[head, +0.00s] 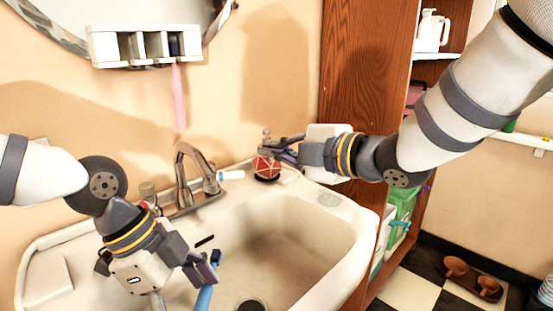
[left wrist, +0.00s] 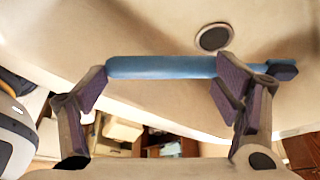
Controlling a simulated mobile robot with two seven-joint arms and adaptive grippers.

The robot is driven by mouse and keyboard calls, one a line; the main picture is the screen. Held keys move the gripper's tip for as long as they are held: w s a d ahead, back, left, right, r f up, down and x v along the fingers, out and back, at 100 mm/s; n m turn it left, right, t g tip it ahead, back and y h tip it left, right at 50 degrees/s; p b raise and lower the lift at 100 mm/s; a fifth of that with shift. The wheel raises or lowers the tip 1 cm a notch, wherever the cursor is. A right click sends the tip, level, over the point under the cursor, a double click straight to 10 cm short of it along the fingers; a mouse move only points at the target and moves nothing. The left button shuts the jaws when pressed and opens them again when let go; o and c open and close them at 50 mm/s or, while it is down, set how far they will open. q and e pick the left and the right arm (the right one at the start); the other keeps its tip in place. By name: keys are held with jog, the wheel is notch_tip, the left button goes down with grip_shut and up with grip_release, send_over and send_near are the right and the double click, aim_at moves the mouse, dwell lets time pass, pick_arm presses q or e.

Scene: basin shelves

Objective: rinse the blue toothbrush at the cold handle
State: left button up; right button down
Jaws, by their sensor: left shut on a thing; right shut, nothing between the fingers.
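The blue toothbrush (head: 203,298) is in my left gripper (head: 205,268), over the left part of the basin. In the left wrist view the blue toothbrush (left wrist: 160,67) lies across the fingers, one end by the left finger and the other past the right one. The metal faucet (head: 192,165) stands on the back rim, beyond my left gripper. A knob-like handle (head: 148,190) shows to the left of the spout; I cannot tell which handle is cold. My right gripper (head: 283,148) is shut and empty, close to a red round dispenser (head: 265,166); contact is unclear.
The white basin (head: 340,225) has a dark drain (head: 250,304). A white tube (head: 231,175) lies on the back rim. A pink toothbrush (head: 178,97) hangs from the wall holder (head: 103,47). A wooden shelf (head: 350,65) rises at the right. The basin's middle is clear.

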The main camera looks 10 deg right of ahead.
pick_arm(q)
jog(key=shift+s+r+p, duration=0.2)
jog(key=shift+s+p, duration=0.15)
jog(key=shift+s, duration=0.5)
jog(key=shift+s+p, duration=0.3)
jog(key=shift+s, duration=0.7)
jog(key=shift+s+f, duration=0.1)
jog(key=shift+s, duration=0.2)
pick_arm(e)
notch_tip(320, 180, up, 6)
jog(key=s, duration=0.1)
jog(key=shift+s+n, duration=0.3)
pick_arm(q)
jog(key=shift+f, duration=0.1)
jog(key=s+r, duration=0.4)
jog(key=s, duration=0.1)
